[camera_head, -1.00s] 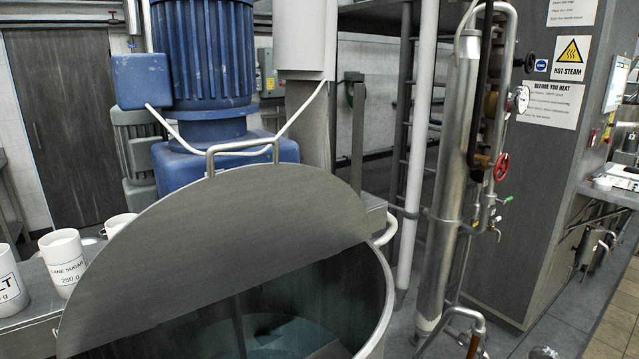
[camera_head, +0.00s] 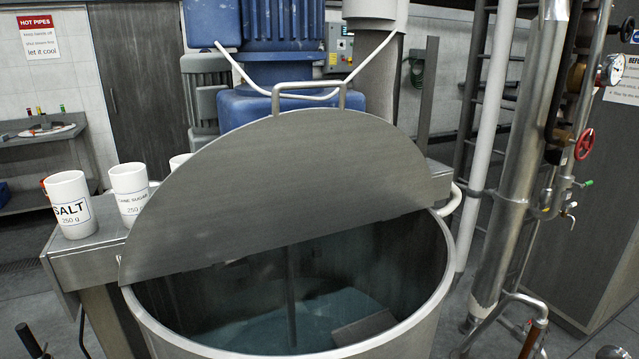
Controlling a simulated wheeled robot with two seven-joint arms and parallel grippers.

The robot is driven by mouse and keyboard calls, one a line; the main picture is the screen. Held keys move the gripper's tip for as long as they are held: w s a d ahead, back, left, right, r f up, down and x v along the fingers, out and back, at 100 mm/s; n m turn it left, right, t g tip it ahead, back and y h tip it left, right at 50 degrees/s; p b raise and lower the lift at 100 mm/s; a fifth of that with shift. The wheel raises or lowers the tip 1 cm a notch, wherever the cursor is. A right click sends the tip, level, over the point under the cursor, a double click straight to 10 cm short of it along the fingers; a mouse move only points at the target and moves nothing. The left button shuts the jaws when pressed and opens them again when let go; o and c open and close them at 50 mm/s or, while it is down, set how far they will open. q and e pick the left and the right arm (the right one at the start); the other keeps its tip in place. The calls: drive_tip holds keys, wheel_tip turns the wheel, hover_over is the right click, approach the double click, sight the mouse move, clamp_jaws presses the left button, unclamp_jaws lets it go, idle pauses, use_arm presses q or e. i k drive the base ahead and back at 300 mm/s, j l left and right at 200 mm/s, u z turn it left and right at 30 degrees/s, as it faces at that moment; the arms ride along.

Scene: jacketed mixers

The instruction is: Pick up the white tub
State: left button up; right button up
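Several white tubs stand in a row on a grey metal ledge (camera_head: 75,269) at the left, behind and beside the big steel vessel (camera_head: 440,262). The leftmost tub (camera_head: 71,204) is upright and labelled "SALT 250 g". The tub to its right (camera_head: 130,192) is labelled "CANE SUGAR 250 g", and its lower right is partly covered by the vessel's raised lid. A third tub (camera_head: 179,161) shows only its top behind the lid. Neither of my grippers is in view.
The half-round steel lid (camera_head: 280,187) stands tilted up over the vessel, with a handle on top. Blue liquid lies in the open vessel. A blue motor (camera_head: 278,38) is behind. Steel pipework with a red valve wheel (camera_head: 584,144) is at the right. A side table (camera_head: 40,139) stands far left.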

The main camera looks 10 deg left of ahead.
sight(68, 193)
drive_tip(key=u, duration=1.5)
